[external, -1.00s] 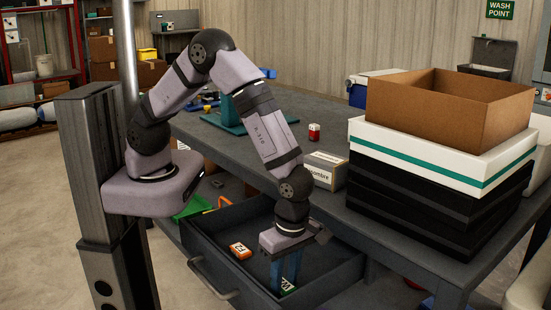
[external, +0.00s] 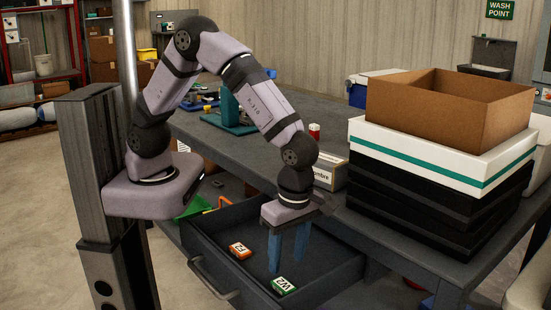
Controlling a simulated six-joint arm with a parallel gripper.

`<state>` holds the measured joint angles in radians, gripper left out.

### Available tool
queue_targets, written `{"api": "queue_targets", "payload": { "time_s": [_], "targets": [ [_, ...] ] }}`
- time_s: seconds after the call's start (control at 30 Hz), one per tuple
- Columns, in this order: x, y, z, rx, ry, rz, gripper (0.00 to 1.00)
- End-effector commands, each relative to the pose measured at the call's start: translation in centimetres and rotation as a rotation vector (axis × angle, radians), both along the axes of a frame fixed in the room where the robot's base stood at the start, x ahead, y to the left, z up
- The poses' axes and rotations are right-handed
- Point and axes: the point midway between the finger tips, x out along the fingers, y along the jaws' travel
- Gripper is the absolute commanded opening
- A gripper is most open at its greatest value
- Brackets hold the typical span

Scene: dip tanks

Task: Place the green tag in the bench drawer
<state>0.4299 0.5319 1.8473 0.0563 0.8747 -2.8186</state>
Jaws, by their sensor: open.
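The green tag (external: 284,286), with a white label on top, lies on the floor of the open bench drawer (external: 334,285), near its front right part. An orange tag (external: 240,250) with a white label lies in the same drawer, to the left. My gripper (external: 287,266) is open and empty, with its blue fingers pointing down.
The grey bench (external: 240,150) carries a cardboard box (external: 450,105) on stacked white and black boxes at right. A small labelled carton (external: 328,172), a red item (external: 314,131) and a teal fixture (external: 232,115) stand behind my arm.

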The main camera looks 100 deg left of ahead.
Motion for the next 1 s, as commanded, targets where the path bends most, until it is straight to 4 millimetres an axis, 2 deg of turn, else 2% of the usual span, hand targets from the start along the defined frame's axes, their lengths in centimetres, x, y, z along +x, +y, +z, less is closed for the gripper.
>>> {"api": "queue_targets", "payload": {
  "time_s": [0.1, 0.3, 0.67, 0.87, 1.0],
  "targets": [
    [0.3, -0.2, 2.0, -0.001, -0.004, 0.000, 0.46],
    [0.4, -0.4, 4.4, -0.001, -0.002, 0.000, 0.46],
    [0.3, -0.3, 5.3, -0.002, 0.002, -0.018, 0.46],
    [-0.2, 1.3, 5.6, -0.025, 0.011, -0.181, 0.46],
    [-1.3, 3.5, 5.8, -0.056, 0.023, -0.417, 0.46]
  ]
}}
